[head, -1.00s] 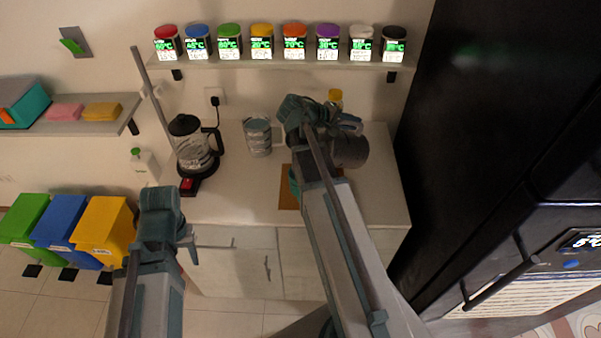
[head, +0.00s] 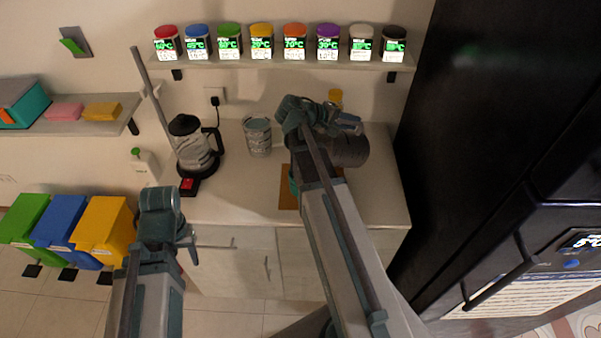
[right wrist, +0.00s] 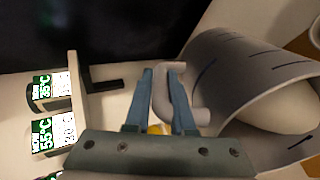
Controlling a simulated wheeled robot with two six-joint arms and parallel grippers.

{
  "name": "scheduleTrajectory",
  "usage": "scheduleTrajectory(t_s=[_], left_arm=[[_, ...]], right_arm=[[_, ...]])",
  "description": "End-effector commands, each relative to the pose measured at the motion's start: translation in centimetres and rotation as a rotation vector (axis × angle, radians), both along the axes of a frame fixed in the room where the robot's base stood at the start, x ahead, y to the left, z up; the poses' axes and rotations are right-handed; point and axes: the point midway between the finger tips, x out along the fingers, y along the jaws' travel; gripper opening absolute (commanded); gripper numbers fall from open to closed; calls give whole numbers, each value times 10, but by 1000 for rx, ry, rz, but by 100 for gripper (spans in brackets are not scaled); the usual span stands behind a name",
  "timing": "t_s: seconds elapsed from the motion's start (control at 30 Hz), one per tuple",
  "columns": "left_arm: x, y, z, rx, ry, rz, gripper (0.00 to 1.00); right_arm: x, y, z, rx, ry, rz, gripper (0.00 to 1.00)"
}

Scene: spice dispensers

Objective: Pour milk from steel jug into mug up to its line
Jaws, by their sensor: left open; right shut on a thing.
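The steel jug (head: 348,149) is a dark grey cylinder at the right of the counter in the head view. My right gripper (head: 335,121) is shut on its handle (right wrist: 163,95), which shows between the fingers (right wrist: 160,100) in the right wrist view. There the jug body (right wrist: 225,62) looks tilted, with dark level marks and pale milk (right wrist: 275,95) inside. A teal rounded thing (head: 293,184), possibly the mug, sits on a brown board (head: 287,201), mostly hidden by my right arm. Its line and contents cannot be seen. My left gripper (head: 178,222) is open and empty, left of the counter.
Several spice jars (head: 262,42) with lit displays line the shelf above. A black fridge (head: 490,130) bounds the right side. The counter's front middle (head: 237,195) is clear.

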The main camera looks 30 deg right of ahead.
Motion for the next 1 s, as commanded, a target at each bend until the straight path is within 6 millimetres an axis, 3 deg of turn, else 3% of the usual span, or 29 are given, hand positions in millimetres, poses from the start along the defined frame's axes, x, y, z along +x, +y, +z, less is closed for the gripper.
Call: scheduleTrajectory(t_s=[1.0], left_arm=[[0,0,-1,0,0,0,50]], right_arm=[[0,3,5,-31,2,1,0]])
